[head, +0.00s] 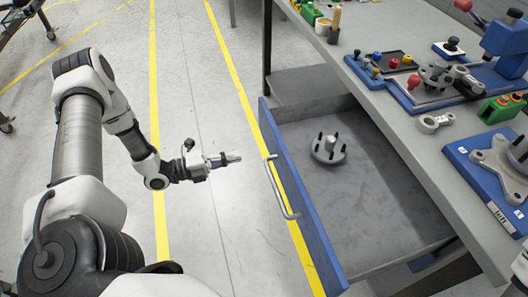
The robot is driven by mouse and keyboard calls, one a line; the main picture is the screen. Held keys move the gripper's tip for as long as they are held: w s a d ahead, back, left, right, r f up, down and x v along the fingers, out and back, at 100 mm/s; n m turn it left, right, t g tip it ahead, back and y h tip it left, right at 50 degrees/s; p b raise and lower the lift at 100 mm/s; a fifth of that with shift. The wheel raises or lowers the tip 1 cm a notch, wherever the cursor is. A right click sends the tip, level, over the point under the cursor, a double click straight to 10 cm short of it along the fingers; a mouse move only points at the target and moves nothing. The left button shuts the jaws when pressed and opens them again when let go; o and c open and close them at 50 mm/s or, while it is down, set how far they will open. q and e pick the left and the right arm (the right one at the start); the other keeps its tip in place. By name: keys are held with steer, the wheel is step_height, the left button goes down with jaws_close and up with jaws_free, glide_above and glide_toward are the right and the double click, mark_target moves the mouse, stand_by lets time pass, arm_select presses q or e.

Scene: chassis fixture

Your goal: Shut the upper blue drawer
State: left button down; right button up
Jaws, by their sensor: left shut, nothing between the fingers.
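The upper blue drawer (294,199) is pulled out to the left from under the workbench. Its blue front panel carries a silver bar handle (279,190). A grey round part with several dark studs (328,149) lies inside the drawer. My left gripper (232,157) is shut and empty. It is to the left of the drawer front, apart from the handle, with its fingers pointing toward it. My right gripper is not in view.
The workbench top (420,137) holds several tools, metal parts and a blue fixture plate (480,170). A blue press (504,38) stands at the upper right. The floor left of the drawer is clear, with yellow lines.

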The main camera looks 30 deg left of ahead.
mark_target(272, 148)
arm_select(q)
steer(key=x, duration=0.9)
steer(key=shift+b, duration=0.35)
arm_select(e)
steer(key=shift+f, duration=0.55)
